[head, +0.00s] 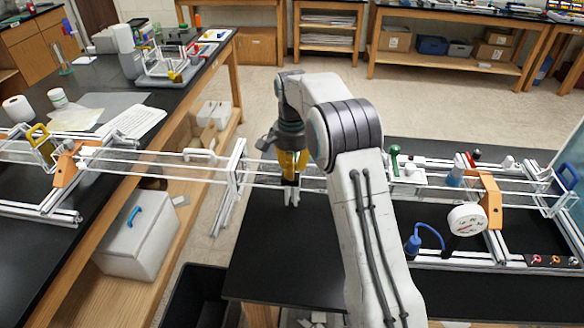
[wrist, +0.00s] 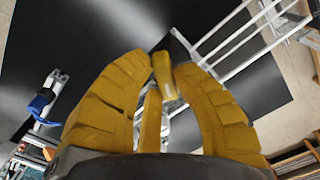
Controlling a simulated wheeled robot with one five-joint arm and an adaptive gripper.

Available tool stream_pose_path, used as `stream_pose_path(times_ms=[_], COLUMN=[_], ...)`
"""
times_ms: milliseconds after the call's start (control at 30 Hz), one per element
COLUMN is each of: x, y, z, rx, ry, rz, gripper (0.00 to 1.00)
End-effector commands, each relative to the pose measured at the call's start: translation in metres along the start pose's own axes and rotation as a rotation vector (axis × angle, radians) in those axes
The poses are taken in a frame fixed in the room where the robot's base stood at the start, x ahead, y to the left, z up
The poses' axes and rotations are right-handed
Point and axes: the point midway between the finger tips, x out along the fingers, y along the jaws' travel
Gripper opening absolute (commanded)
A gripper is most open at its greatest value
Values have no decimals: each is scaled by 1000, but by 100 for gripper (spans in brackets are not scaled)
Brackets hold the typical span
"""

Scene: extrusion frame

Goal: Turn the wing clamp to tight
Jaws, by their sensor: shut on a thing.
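My gripper (head: 291,176) points down over the thin rails in the middle of the head view. Its yellow fingers reach a small pale fitting (head: 292,195) above the black table. In the wrist view, my gripper (wrist: 162,66) has its fingers closed in around a small yellow-brown piece (wrist: 168,86), which I take to be the wing of the wing clamp. The fingers hide much of the clamp, and I cannot tell how far it is turned.
Long rails run to an orange bracket (head: 68,163) at left and another (head: 490,200) at right. A black bin (head: 190,300) stands below.

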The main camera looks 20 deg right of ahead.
Motion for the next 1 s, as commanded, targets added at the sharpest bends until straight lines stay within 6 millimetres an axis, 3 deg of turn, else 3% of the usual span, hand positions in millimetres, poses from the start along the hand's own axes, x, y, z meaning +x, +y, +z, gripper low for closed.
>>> stream_pose_path(times_ms=[133, 167, 433, 767, 1000], x=[2, 2, 1, -2, -30], y=[1, 1, 0, 0, 0], z=[0, 0, 0, 0, -1], rx=[2, 2, 0, 0, 0], ry=[-2, -2, -1, 0, 2], rz=[3, 3, 2, 0, -3], gripper=[0, 25, 50, 50, 50])
